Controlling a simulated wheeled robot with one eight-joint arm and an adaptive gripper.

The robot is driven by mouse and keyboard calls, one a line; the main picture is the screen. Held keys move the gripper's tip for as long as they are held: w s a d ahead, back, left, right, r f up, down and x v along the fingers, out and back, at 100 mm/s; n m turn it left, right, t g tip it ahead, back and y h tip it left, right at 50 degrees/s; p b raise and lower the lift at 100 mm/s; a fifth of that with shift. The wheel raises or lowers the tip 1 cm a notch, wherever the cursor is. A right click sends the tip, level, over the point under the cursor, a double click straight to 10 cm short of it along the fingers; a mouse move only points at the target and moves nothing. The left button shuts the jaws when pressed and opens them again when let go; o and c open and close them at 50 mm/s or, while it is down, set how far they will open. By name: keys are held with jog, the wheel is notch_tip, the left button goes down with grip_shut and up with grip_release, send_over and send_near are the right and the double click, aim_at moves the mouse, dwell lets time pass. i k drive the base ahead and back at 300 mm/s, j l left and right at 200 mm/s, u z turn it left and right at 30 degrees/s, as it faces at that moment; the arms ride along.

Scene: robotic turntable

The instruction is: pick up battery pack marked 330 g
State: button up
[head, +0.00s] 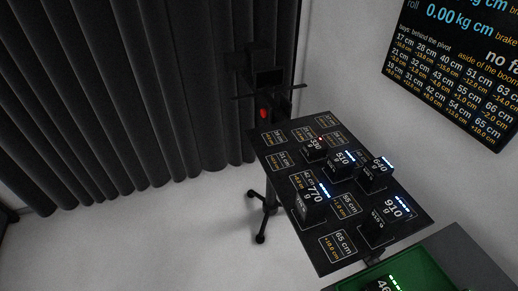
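The battery pack that appears to be marked 330 g (315,151) is a small black block with white lettering on top and a small red light by its far edge. It stands on the dark bay board (287,180), toward its far side, the farthest of the packs there. Its lettering is small and tilted, so the first digits are hard to read. My gripper is not in view.
Other black packs stand nearby: 510 g (343,166), one that seems 640 g (374,177), 770 g (311,206) and 910 g (379,228). A green tray (432,268) holds another pack (380,286). A dark stand (262,105) and wall screen (455,70) are beyond.

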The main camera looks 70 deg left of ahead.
aim_at(314, 149)
jog(key=u, duration=2.05)
jog(key=i+j, duration=0.1)
